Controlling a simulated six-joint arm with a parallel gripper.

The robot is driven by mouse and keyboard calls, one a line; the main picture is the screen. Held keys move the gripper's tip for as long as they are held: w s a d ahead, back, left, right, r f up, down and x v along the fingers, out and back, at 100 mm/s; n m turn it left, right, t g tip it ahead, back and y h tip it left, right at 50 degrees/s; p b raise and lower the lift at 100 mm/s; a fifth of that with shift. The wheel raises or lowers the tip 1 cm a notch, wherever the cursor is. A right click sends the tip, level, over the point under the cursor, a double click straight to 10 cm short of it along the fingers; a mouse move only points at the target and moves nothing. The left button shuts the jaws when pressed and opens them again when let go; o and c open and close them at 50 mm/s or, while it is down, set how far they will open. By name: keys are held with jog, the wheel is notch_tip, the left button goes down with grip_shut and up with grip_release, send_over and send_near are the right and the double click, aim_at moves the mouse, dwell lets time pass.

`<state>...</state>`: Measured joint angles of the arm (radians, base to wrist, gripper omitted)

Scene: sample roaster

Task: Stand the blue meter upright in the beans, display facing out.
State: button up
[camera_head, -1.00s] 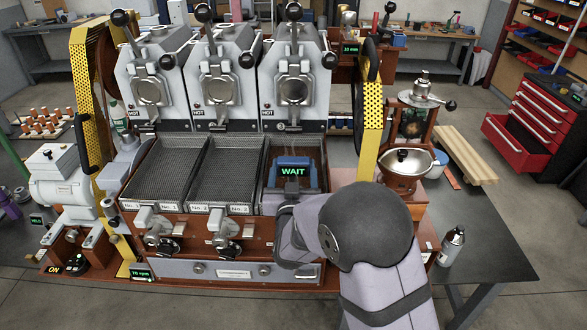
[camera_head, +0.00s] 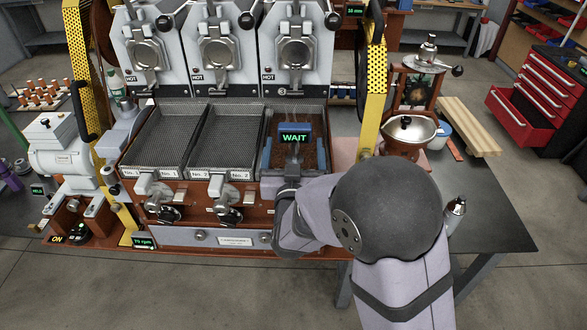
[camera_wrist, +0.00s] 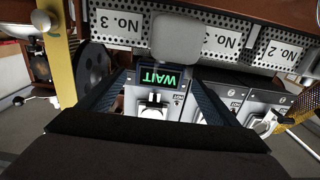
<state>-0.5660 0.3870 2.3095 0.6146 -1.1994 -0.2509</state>
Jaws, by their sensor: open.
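The blue meter (camera_head: 296,130) stands roughly upright in the third tray. Its green WAIT display faces out to the front. Brown beans (camera_head: 311,150) lie in this tray around and behind it. My gripper (camera_head: 293,160) is open, its two bluish fingers apart on the left and right, just in front of and below the display. In the wrist view my gripper (camera_wrist: 160,92) has a finger on each side of the meter (camera_wrist: 160,78), with visible gaps; its display appears upside down there. How deep the meter's lower end sits in the beans is hidden.
Two empty mesh trays (camera_head: 165,144) lie to the left. Three roaster heads (camera_head: 218,55) marked HOT stand behind the trays. A yellow perforated guard (camera_head: 371,90) rises at the right, with a metal bowl (camera_head: 407,130) beyond it. Levers line the front edge.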

jog(key=s+b, duration=0.1)
jog(key=s, duration=0.5)
jog(key=shift+s, duration=0.3)
jog(key=shift+w+d+g+p, duration=0.15)
jog(key=shift+d+g+p, duration=0.05)
jog(key=shift+g+p, duration=0.1)
jog(key=shift+d+f+g+p, duration=0.5)
jog(key=shift+g+p, duration=0.4)
jog(key=shift+p, duration=0.1)
jog(key=s+d+f+g+y+b, duration=0.1)
jog(key=s+d+f+g, duration=0.3)
jog(key=s+f+g, duration=0.25)
jog(key=s+d+f+g, duration=0.5)
jog(key=s+f, duration=0.3)
jog(key=s+d+f+g+h+b, duration=0.1)
jog(key=s+d+f+g, duration=0.1)
jog(key=s+d+g, duration=0.2)
jog(key=s+d, duration=0.2)
jog(key=s, duration=0.2)
jog(key=shift+s+b, duration=0.15)
jog(key=shift+b, duration=0.25)
jog(key=shift+f, duration=0.1)
